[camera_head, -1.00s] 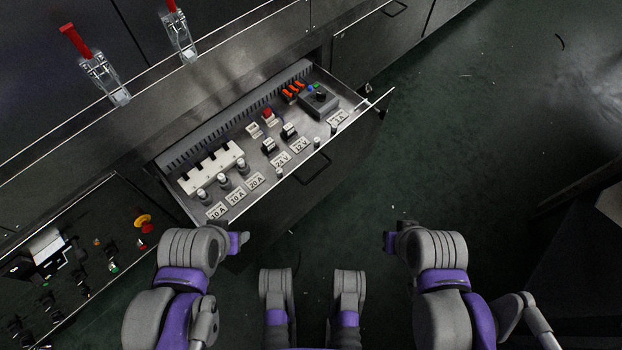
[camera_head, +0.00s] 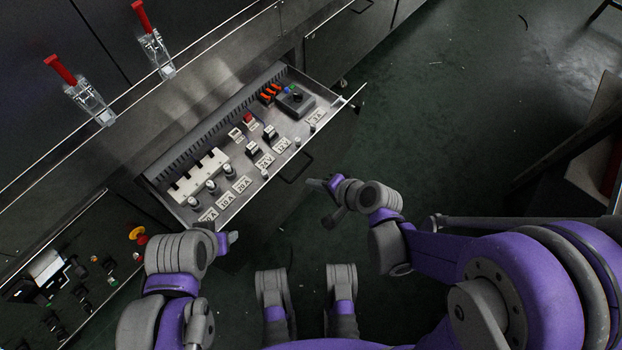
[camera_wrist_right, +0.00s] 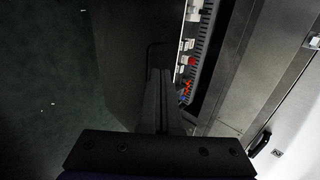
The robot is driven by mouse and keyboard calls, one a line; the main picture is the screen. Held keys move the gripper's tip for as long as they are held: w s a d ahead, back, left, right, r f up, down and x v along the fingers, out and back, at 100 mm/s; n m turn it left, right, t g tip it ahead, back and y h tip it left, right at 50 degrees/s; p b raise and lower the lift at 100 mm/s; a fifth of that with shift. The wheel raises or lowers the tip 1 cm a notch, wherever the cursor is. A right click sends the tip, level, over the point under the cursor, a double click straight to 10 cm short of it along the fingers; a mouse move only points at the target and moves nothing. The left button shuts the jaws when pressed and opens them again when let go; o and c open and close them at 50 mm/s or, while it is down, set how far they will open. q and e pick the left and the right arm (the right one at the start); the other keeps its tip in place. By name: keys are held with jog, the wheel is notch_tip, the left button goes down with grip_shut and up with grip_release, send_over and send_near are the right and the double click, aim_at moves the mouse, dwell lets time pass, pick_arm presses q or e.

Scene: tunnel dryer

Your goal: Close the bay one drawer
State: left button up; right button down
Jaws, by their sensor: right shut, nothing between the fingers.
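An open drawer (camera_head: 316,126), which I take as the bay one drawer, sticks out of the grey cabinet. It holds fuses, switches and labelled terminals, and its dark front (camera_head: 262,205) has a bar handle (camera_head: 298,168). My right gripper (camera_head: 314,184) is shut and empty, just in front of the drawer front near the handle; I cannot tell whether it touches. In the right wrist view, the shut fingers (camera_wrist_right: 159,90) point toward the dark drawer front (camera_wrist_right: 125,50). My left gripper (camera_head: 232,238) is near the drawer's lower left corner; its jaws are not clear.
A second panel (camera_head: 110,230) with knobs and a yellow-and-red button lies at lower left. Two red-handled clamps (camera_head: 88,97) are on the cabinet top. Dark green floor (camera_head: 440,120) is free to the right; a dark structure (camera_head: 560,150) stands at far right.

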aim_at(282, 170)
jog(key=shift+w+a+f+b, duration=0.45)
jog(key=shift+w+a+f, duration=0.4)
jog(key=shift+w+a, duration=0.25)
jog(key=shift+w+a+f+b, duration=0.4)
jog(key=shift+w+a+f, duration=0.45)
jog(key=shift+w+a, duration=0.3)
jog(key=shift+w+a+f+b, duration=0.45)
jog(key=shift+w+a+f, duration=0.4)
jog(key=shift+w+a, duration=0.25)
jog(key=shift+w+a, duration=0.1)
jog(key=w+a+p, duration=0.1)
jog(key=w+a, duration=1.8)
jog(key=shift+w+a, duration=0.15)
